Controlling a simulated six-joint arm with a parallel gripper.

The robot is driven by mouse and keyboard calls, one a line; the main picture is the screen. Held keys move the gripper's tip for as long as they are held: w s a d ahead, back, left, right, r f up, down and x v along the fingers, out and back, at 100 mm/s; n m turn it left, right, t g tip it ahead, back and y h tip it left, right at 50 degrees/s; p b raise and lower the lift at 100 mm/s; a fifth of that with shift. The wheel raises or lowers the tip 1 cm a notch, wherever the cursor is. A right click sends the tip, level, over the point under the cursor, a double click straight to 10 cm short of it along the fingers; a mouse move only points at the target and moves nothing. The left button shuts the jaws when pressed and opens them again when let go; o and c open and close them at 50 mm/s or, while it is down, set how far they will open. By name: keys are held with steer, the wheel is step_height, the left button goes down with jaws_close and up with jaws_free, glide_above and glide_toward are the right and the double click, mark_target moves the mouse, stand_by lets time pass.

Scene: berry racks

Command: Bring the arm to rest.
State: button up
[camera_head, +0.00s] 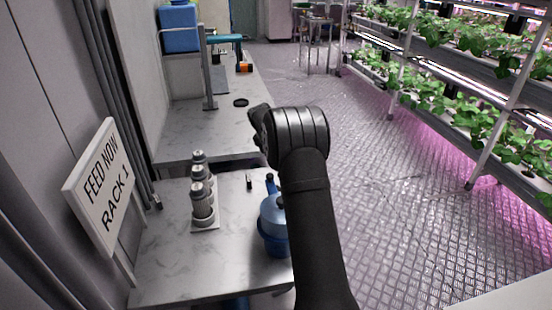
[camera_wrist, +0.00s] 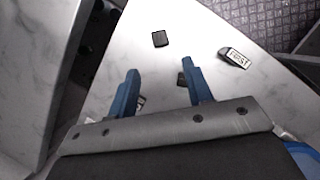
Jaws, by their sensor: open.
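My arm (camera_head: 305,180) reaches up over the right side of the near bench in the head view and hides its own fingers there. In the wrist view my gripper (camera_wrist: 160,68) has its two blue fingers spread wide apart above a pale bench top. Nothing is held between them. A small dark piece (camera_wrist: 182,78) lies on the bench, partly hidden by the right finger. A black square (camera_wrist: 160,38) and a small labelled block (camera_wrist: 234,57) lie beyond the fingertips.
A blue vessel (camera_head: 274,222) stands close beside my arm. Several grey bottles (camera_head: 202,190) stand on the near bench (camera_head: 165,262), left of the vessel. A sign (camera_head: 105,185) reads "FEED NOW RACK 1". Plant racks (camera_head: 480,105) line the right; the floor (camera_head: 400,200) between is clear.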

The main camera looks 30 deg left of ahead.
steer(key=x, duration=1.2)
step_height(320, 180, up, 2)
steer(key=shift+r, duration=0.9)
